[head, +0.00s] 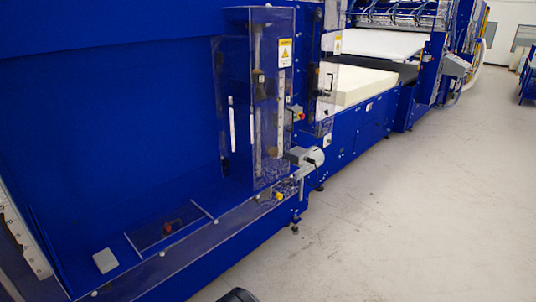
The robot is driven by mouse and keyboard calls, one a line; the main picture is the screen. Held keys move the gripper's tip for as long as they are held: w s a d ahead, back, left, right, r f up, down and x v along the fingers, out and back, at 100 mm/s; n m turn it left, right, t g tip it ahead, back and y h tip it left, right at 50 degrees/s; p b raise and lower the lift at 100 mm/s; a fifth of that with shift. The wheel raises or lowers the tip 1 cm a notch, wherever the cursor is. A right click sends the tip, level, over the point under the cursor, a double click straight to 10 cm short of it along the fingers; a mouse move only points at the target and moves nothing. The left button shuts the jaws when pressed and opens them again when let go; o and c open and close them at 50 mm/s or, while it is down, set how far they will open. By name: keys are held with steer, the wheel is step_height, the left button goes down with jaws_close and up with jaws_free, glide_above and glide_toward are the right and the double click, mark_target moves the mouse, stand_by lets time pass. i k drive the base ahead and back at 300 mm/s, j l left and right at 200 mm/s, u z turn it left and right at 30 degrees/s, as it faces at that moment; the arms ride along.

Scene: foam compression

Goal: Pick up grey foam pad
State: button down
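A small light grey pad (105,260), likely the grey foam pad, lies flat on the blue ledge at the lower left of the head view. It is roughly square with rounded corners, and nothing covers it. My gripper cannot be made out in this view. A dark rounded shape at the bottom edge is cut off, and I cannot tell what it is.
A long blue machine (140,130) fills the left and runs back. A clear guard (262,100) and a grey-white cylindrical part (313,157) jut out near its middle. A cream foam block (356,86) lies farther back. The grey floor (420,220) at right is clear.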

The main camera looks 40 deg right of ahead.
mark_target(106, 260)
steer(key=i+l, duration=0.1)
steer(key=i, duration=0.45)
steer(key=i+l+u, duration=0.1)
steer(key=i, duration=0.45)
steer(key=i+l+u, duration=0.1)
steer(key=i, duration=0.45)
